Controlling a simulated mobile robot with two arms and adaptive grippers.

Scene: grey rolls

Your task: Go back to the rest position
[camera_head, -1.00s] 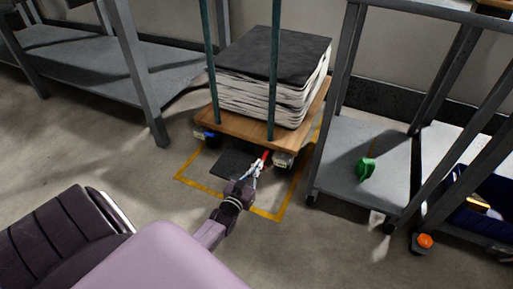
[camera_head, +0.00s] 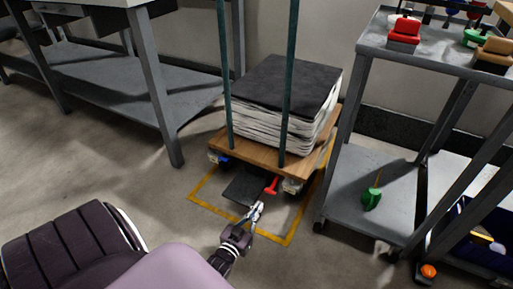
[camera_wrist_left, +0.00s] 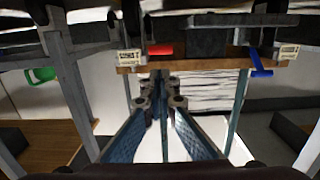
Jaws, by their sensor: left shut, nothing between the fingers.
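My left gripper (camera_head: 257,208) is shut and empty, low over the floor in front of the wheeled wooden cart (camera_head: 255,146). Its fingers lie close together in the left wrist view (camera_wrist_left: 160,92). The red pedal (camera_head: 272,186) at the cart's front edge is just beyond the fingertips, with a small gap in the picture. The red pedal also shows in the left wrist view (camera_wrist_left: 160,50), as does the blue pedal (camera_wrist_left: 261,64). My right gripper is not in view.
A dark-topped stack of sheets (camera_head: 290,85) sits on the cart between green posts. A yellow floor outline (camera_head: 208,200) runs around it. A grey bench (camera_head: 160,90) stands left. A shelf rack (camera_head: 350,180) with a green item (camera_head: 371,198) stands right. Floor in front is clear.

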